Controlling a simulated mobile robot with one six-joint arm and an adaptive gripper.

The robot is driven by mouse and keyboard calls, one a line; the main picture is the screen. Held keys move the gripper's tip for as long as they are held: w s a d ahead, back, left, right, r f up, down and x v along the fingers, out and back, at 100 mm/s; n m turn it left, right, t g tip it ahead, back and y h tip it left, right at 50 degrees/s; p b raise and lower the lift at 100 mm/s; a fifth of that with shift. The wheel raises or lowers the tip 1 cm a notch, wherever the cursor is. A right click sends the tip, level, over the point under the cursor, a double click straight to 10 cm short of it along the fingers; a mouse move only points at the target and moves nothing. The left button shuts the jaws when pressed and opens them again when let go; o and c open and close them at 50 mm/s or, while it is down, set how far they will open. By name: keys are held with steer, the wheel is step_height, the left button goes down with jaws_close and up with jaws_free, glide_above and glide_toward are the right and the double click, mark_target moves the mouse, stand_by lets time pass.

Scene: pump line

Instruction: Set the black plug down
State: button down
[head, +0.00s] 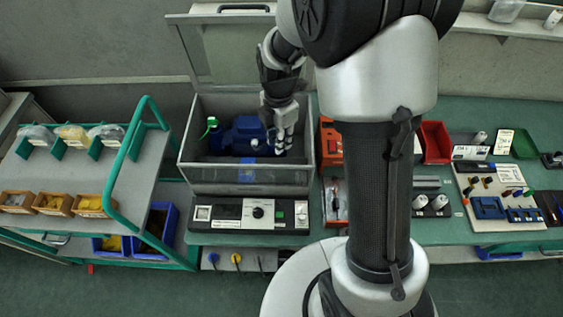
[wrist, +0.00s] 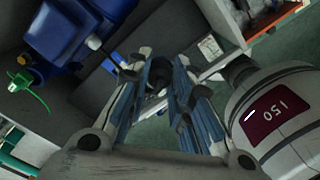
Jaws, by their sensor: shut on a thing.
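My gripper (head: 284,143) is over the right part of a grey open-lidded test box (head: 245,176), beside the blue pump (head: 245,131). In the wrist view my gripper (wrist: 160,84) has its fingers closed in on a small dark round thing, which looks like the black plug (wrist: 159,70). The plug is largely hidden by the fingers, and the head view does not show it clearly. The blue pump body (wrist: 65,38) also shows at the upper left of the wrist view. I cannot tell whether the plug touches anything below.
A green tag (wrist: 28,88) hangs by the pump. A control panel (head: 250,213) runs along the box's front. A cart (head: 150,160) with bins stands at left. To the right, the bench holds a red tray (head: 435,142), a green tray (head: 524,144) and a tool board (head: 497,198).

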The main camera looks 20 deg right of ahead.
step_height(320, 180, down, 11)
steer(key=shift+d+r+b, duration=0.1)
steer(key=shift+r+b, duration=0.1)
steer(key=shift+b, duration=0.75)
steer(key=shift+f, duration=0.15)
steer(key=c, duration=1.4)
jaws_free()
